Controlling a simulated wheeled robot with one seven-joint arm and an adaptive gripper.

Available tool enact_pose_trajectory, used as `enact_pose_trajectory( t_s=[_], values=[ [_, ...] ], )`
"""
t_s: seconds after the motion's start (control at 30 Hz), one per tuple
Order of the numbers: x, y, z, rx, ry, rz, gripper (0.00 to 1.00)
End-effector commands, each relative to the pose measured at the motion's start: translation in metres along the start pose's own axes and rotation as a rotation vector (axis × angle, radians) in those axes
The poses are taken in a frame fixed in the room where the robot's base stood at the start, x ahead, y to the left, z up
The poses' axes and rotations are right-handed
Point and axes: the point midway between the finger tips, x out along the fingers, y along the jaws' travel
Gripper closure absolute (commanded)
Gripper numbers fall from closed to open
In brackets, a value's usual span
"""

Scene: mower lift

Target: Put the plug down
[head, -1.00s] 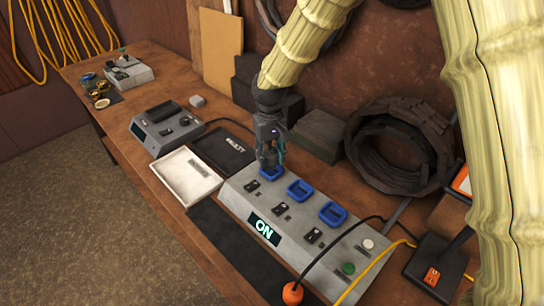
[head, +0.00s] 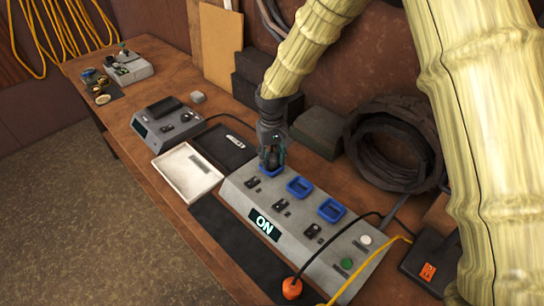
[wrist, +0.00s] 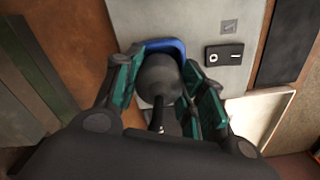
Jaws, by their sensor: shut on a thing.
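My gripper (head: 271,163) is over the leftmost blue-rimmed socket (head: 263,174) of the grey panel box (head: 340,249). In the wrist view its teal-padded fingers (wrist: 160,95) are closed around a dark grey rounded plug (wrist: 158,73). The blue rim (wrist: 165,43) shows just behind the plug. Whether the plug is seated in the socket or only just above it, I cannot tell. The fingers hide most of the plug in the head view. Two other blue sockets (head: 300,187) and (head: 332,210) on the box look empty. The box display (head: 264,226) reads ON.
A white tray (head: 187,173) and a black labelled tray (head: 222,148) lie left of the box. Behind it are a coiled dark hose (head: 393,150) and dark blocks.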

Motion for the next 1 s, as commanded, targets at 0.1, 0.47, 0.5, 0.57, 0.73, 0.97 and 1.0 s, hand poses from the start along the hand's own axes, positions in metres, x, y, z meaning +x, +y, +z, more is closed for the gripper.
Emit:
enact_pose_trajectory(
  t_s=[0.1,0.47,0.5,0.57,0.73,0.97,1.0],
  values=[
    [0.004,0.000,0.000,0.000,-0.001,0.000,0.86],
    [0.005,0.000,0.000,0.000,-0.001,0.000,0.38],
    [0.005,0.000,0.000,0.000,-0.001,0.000,0.38],
    [0.005,0.000,0.000,0.000,-0.001,0.000,0.38],
    [0.000,0.000,0.000,0.000,0.000,0.000,0.38],
    [-0.023,0.001,-0.001,0.001,0.003,0.001,0.38],
    [-0.029,0.001,0.000,0.001,0.002,0.001,0.38]
  ],
)
